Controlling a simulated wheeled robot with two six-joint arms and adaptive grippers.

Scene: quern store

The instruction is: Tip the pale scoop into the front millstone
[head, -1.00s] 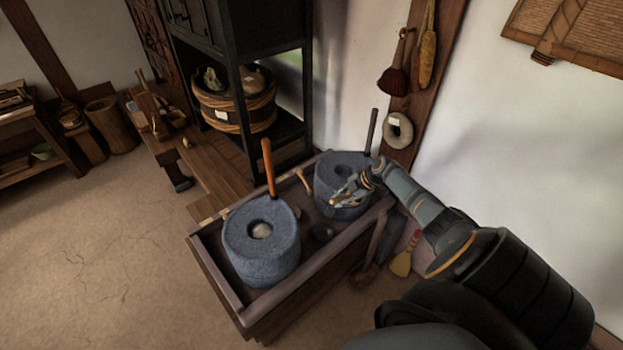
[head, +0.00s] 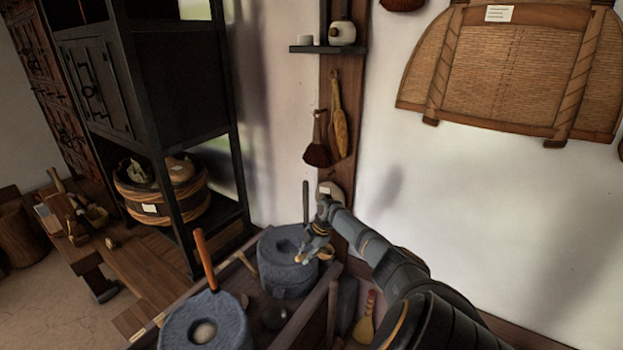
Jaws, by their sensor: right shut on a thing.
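The front millstone (head: 178,334) is a blue-grey stone with an orange upright handle and a pale heap in its eye; the frame's bottom edge cuts it off. The back millstone (head: 282,274), with a dark handle, stands behind it to the right. My right gripper (head: 303,257) is at the back millstone's right side, away from the front one. It is shut on what looks like the pale scoop (head: 327,254), a small tan rounded piece mostly hidden by the fingers. I cannot tell the scoop's tilt or contents. My left gripper is not in view.
Both millstones stand in a wooden trough, with a small dark bowl (head: 275,317) between them. A black cabinet (head: 183,85) stands behind at left. A wall post with a shelf (head: 330,49) and hanging brushes rises behind my gripper. A small broom (head: 366,318) leans at right.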

